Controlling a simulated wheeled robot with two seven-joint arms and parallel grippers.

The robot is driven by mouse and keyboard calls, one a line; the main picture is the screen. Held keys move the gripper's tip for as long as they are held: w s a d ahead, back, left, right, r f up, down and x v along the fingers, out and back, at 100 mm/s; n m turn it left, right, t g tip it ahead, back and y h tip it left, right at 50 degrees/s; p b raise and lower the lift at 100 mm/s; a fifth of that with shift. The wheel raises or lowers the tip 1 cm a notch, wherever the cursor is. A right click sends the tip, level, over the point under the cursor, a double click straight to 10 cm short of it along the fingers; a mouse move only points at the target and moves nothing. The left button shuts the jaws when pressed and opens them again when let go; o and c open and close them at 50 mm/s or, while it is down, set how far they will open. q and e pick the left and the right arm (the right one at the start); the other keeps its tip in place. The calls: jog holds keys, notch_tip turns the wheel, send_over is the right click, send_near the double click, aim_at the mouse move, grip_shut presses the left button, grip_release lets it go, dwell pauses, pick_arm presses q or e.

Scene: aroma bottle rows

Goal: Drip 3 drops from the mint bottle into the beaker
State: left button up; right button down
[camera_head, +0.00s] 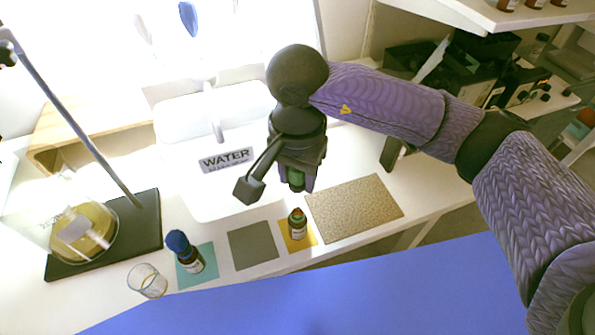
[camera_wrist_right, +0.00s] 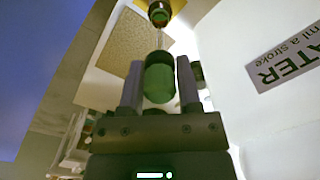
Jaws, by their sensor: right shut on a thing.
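My right gripper (camera_head: 298,172) is shut on a green dropper top (camera_wrist_right: 158,80). In the right wrist view its rounded green bulb sits between the two fingers, with a thin tube pointing away. An open brown bottle with a green neck (camera_head: 297,225) stands upright on a yellow mat, below and apart from the gripper. This bottle also shows at the top of the right wrist view (camera_wrist_right: 159,14). I cannot read its label. A clear glass beaker (camera_head: 147,281) stands empty-looking at the front left. My left gripper is not in view.
A blue-topped bottle (camera_head: 185,252) stands on a teal mat (camera_head: 207,262) beside the beaker. A grey mat (camera_head: 253,246) is bare. A cork-like board (camera_head: 354,208) lies to the right. A dark stand (camera_head: 150,222) with a rod and a flask is at left. A WATER label (camera_head: 226,159) is behind.

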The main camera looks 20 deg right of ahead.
aim_at(298, 205)
jog(key=shift+f+b, duration=0.8)
jog(key=shift+f, duration=0.15)
jog(key=shift+f+b, duration=1)
jog(key=shift+f, duration=0.15)
jog(key=shift+f+b, duration=0.55)
jog(key=shift+f, duration=0.15)
jog(key=shift+f+b, duration=1)
jog(key=shift+f, duration=0.2)
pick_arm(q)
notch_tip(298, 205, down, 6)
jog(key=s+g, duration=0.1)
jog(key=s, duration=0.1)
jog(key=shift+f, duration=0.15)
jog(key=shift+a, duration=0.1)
pick_arm(e)
jog(key=shift+r, duration=0.1)
jog(key=c, duration=0.8)
grip_release()
jog(key=shift+c, duration=0.8)
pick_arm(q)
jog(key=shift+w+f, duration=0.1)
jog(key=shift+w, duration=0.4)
